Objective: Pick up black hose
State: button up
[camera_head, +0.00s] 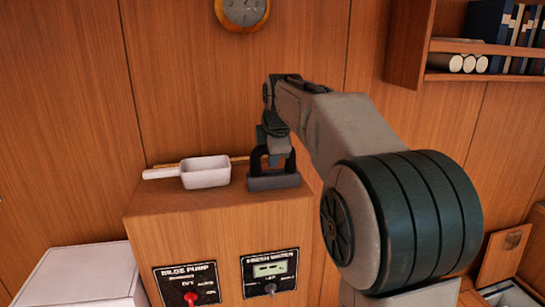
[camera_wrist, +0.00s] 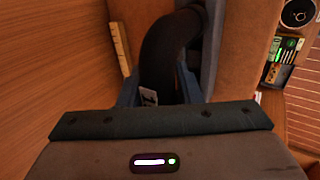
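The black hose (camera_wrist: 160,55) shows large in the wrist view, curving up and to the right, with a small white printed label near the fingers. In the head view a dark arch (camera_head: 259,158), which looks like the hose, stands at a grey block on the wooden cabinet, below my gripper (camera_head: 275,148). In the wrist view my gripper's two blue fingers (camera_wrist: 158,92) stand apart on either side of the hose. The hose fills most of the gap between them. Whether the fingers press on it cannot be made out, and the fingertips are partly hidden.
The grey block (camera_head: 273,182) is on the cabinet top (camera_head: 150,207), with a white scoop (camera_head: 205,172) to its left. Bilge pump (camera_head: 188,284) and fresh water (camera_head: 270,272) panels are on the cabinet front. The wooden wall (camera_head: 180,80) is close behind. A shelf (camera_head: 485,48) hangs upper right.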

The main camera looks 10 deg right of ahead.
grip_shut()
jog(key=shift+r, duration=0.2)
jog(key=shift+r, duration=0.5)
jog(key=r, duration=0.2)
jog(key=r+b, duration=0.1)
jog(key=shift+d, duration=0.25)
jog(key=s+d+r, duration=0.1)
jog(key=d+r, duration=0.5)
jog(key=d, duration=0.5)
jog(key=shift+r, duration=0.35)
